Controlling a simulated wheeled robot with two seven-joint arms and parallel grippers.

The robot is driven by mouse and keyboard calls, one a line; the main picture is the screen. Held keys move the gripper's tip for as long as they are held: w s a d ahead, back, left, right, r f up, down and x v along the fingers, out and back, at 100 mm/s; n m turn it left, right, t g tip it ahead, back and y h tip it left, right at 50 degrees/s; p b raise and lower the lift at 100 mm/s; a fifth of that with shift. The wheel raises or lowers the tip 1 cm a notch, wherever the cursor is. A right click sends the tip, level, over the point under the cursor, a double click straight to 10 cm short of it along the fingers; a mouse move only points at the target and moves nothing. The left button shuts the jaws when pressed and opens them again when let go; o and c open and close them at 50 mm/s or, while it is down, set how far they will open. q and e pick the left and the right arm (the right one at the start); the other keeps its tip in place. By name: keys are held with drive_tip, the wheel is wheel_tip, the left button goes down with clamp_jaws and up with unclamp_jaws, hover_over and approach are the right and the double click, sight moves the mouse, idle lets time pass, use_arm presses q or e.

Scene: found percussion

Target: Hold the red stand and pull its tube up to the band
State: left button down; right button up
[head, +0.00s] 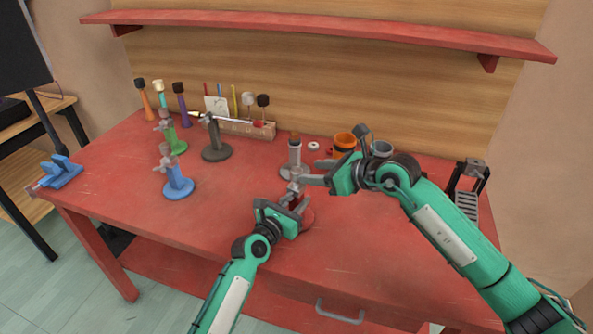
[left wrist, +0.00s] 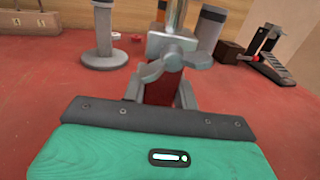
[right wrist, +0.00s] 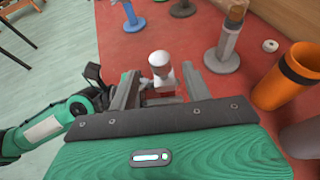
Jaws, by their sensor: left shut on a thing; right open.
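The red stand (head: 308,218) is on the red table, mostly hidden by my left gripper (head: 291,207). That gripper is shut on its red post, which shows in the left wrist view (left wrist: 187,94). Above the post are a grey clamp with a lever (left wrist: 170,50) and an upright metal tube (left wrist: 177,13). My right gripper (head: 307,182) is open higher up, from the right. In the right wrist view, the tube's pale upper end (right wrist: 160,64) appears between the open fingers (right wrist: 161,84), with gaps beside it. I cannot make out a band on the tube.
A grey stand (head: 295,157) with a brown top is just behind. An orange cup (head: 344,141) and a grey cup (head: 382,148) stand behind my right arm. Blue (head: 179,185), green (head: 174,142) and dark (head: 215,150) stands are left. The front left table is clear.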

sight(298, 170)
drive_tip(key=x, duration=0.6)
drive_tip(key=shift+w+a+f, duration=0.1)
drive_tip(key=shift+w+a, duration=0.05)
drive_tip(key=shift+a, duration=0.05)
clamp_jaws()
